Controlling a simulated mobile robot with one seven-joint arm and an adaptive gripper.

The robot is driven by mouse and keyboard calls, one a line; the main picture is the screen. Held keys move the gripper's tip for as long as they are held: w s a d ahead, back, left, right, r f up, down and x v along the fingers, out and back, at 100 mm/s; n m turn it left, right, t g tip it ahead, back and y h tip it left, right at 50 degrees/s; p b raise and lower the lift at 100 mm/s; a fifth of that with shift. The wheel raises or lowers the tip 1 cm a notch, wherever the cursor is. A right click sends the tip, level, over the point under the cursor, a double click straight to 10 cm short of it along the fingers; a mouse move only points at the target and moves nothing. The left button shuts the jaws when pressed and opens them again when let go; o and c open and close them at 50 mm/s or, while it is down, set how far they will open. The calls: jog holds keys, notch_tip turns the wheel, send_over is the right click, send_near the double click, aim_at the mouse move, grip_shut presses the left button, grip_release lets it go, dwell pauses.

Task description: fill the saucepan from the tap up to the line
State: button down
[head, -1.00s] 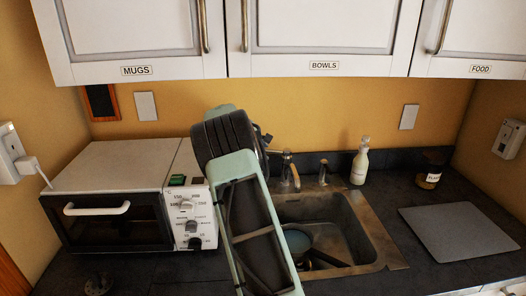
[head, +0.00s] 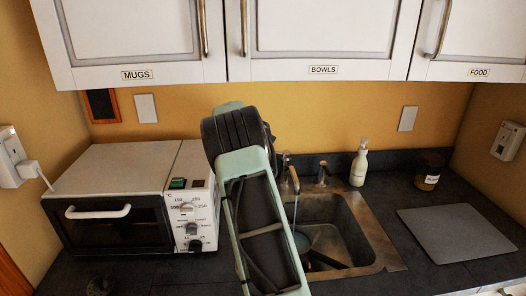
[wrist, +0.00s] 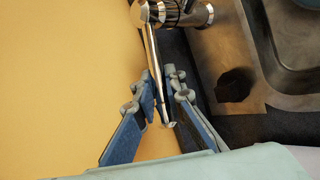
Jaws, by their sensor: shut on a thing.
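The saucepan (head: 303,241) sits in the sink, partly hidden by my arm, with its dark handle (head: 328,260) pointing right. Its line and water level are not visible. The chrome tap (head: 291,175) stands behind the sink, and a thin stream of water (head: 295,208) falls from its spout towards the pan. In the wrist view, my gripper (wrist: 165,88) has its two blue-padded fingers closed around a thin chrome lever (wrist: 153,50) that comes off the tap body (wrist: 178,12). In the head view my fingers are hidden behind my arm.
The sink (head: 378,240) is set in a dark counter. A white oven (head: 110,225) stands left. A soap bottle (head: 359,165), a jar (head: 428,178) and a grey board (head: 455,235) are on the right. Wall cupboards (head: 320,30) hang above.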

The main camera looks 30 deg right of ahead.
jog(key=c, duration=2)
grip_release()
jog(key=shift+o, duration=0.2)
jog(key=shift+r, duration=0.1)
jog(key=v, duration=1.2)
jog(key=shift+a, duration=0.1)
